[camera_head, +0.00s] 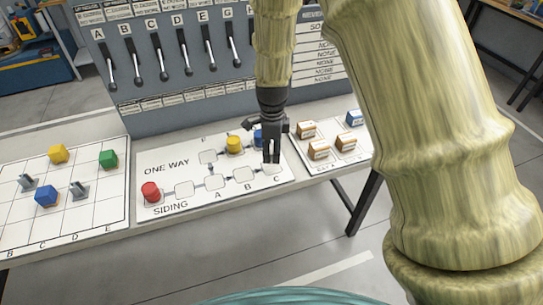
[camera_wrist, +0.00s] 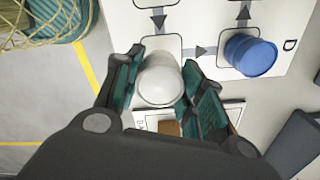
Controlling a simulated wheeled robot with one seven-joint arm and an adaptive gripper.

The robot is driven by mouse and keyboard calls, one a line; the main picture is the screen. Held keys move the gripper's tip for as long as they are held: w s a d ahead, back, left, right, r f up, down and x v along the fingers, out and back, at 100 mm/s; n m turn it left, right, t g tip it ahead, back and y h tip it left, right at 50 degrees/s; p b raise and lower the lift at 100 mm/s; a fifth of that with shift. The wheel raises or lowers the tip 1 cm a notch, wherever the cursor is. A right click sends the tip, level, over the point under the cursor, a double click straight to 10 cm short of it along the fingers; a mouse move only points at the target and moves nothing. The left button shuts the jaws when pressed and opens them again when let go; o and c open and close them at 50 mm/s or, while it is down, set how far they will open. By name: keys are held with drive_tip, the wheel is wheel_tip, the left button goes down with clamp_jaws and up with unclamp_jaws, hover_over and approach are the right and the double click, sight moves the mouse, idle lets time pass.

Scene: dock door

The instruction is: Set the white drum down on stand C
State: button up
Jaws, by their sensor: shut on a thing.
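The white drum (camera_wrist: 160,80) is between the two fingers of my gripper (camera_wrist: 158,92) in the wrist view, and the gripper is shut on it. The drum covers much of a square outline (camera_wrist: 160,44) on the white board, whose arrow leads to the blue drum's square. In the head view my gripper (camera_head: 271,156) points down just above the letter C at the board's right end. It hides part of stand C (camera_head: 275,171) and most of the drum. I cannot tell whether the drum touches the stand.
A blue drum (camera_wrist: 250,55) stands close beside, by the letter D. A yellow drum (camera_head: 234,144) and a red drum (camera_head: 151,192) stand on the same board (camera_head: 178,161). Several small boxes (camera_head: 318,149) lie to the right. A lever panel (camera_head: 180,70) rises behind.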

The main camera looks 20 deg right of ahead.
sight(271, 158)
drive_tip(key=shift+w+f+p, duration=0.15)
drive_tip(key=shift+f+p, duration=0.35)
drive_tip(key=shift+f, duration=1.3)
drive_tip(key=shift+f, duration=0.1)
drive_tip(key=o, duration=1)
wheel_tip(271, 158, up, 12)
drive_tip(key=shift+r+b, duration=0.15)
drive_tip(key=shift+b, duration=0.65)
